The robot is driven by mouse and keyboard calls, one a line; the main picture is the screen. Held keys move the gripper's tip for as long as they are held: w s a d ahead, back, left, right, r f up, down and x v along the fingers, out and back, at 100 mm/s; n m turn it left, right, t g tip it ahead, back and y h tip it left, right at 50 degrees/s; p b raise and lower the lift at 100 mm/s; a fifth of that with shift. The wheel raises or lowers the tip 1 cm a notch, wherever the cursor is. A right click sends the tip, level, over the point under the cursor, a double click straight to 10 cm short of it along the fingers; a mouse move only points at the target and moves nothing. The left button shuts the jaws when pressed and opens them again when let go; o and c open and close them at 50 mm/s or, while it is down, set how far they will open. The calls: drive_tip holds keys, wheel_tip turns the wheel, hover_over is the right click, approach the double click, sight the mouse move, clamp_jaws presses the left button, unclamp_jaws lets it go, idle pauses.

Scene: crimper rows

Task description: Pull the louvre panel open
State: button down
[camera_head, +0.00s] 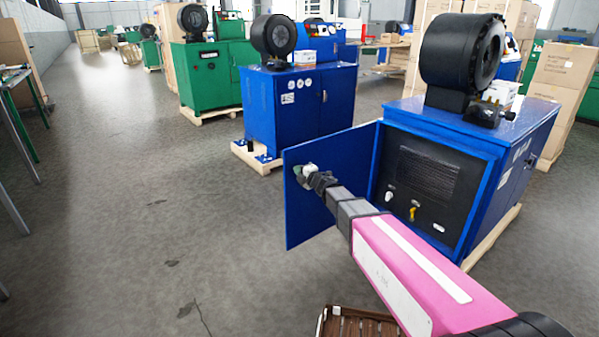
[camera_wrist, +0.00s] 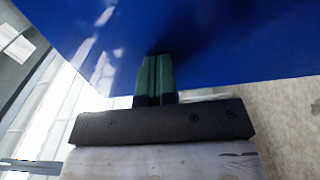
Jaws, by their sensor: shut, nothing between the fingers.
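The blue louvre panel (camera_head: 325,222) stands swung wide out from the left edge of the near-right blue cabinet (camera_head: 478,190). Its inner face is turned toward my head camera, and its outer face is hidden. My gripper (camera_head: 300,172) is at this inner face, near the panel's free left edge. In the wrist view my gripper (camera_wrist: 157,60) has its green fingers together and empty, pointing at the blue panel surface (camera_wrist: 235,40). I cannot tell whether the fingertips touch it. Behind the panel, the cabinet's dark front shows a grille (camera_head: 428,172) and small fittings.
A black crimper head (camera_head: 462,55) sits on the near cabinet. Another blue machine (camera_head: 300,110) stands behind the panel. A slatted brown crate (camera_head: 358,325) lies on the floor at the bottom. The floor to the left is mostly clear, with a table (camera_head: 15,150) at the left edge.

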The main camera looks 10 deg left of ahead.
sight(288, 170)
drive_tip(key=x, duration=1.4)
drive_tip(key=shift+w+d, duration=0.2)
drive_tip(key=shift+w, duration=0.05)
